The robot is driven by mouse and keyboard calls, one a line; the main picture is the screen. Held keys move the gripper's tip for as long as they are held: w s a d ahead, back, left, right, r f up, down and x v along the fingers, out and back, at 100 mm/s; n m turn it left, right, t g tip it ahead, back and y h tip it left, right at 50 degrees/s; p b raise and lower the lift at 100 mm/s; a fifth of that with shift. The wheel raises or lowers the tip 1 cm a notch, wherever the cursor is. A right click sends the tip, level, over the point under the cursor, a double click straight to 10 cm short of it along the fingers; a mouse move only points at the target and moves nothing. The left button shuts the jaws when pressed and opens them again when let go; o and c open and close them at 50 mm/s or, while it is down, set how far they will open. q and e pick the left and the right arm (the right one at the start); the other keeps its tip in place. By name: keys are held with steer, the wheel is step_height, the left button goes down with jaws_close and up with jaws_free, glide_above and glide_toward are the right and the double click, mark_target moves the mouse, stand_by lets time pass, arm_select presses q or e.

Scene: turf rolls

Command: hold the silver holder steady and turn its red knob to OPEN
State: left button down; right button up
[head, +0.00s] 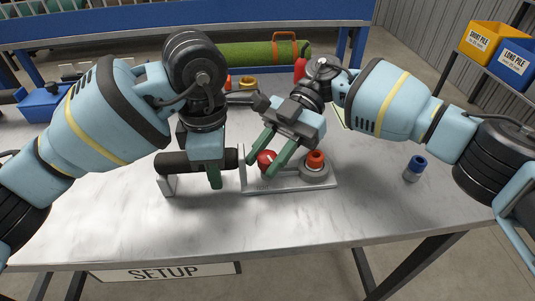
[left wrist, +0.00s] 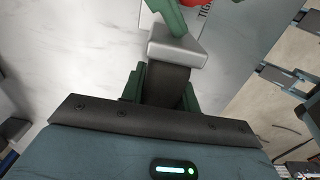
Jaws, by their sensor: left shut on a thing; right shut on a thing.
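The silver holder (head: 290,184) lies on the table with a black handle (head: 180,162) reaching left from its upright end plate. My left gripper (head: 213,180) is shut on the black handle; its green fingers straddle the dark handle (left wrist: 167,86) in the left wrist view. The red knob (head: 266,157) sits on the holder's left part, partly covered by my right gripper (head: 264,170), whose green fingers are shut on it. The knob's edge also shows at the top of the left wrist view (left wrist: 199,3). The knob's pointing direction and the small label cannot be read fully.
A second red-topped piece (head: 315,159) stands on a grey base at the holder's right. A blue-capped bottle (head: 414,168) stands further right. The table's front strip (head: 270,222) is clear.

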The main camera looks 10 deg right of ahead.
steer(key=shift+n+g+h, duration=0.9)
steer(key=shift+n+h, duration=0.2)
steer(key=shift+n, duration=0.2)
steer(key=o, duration=1)
steer(key=shift+c, duration=0.2)
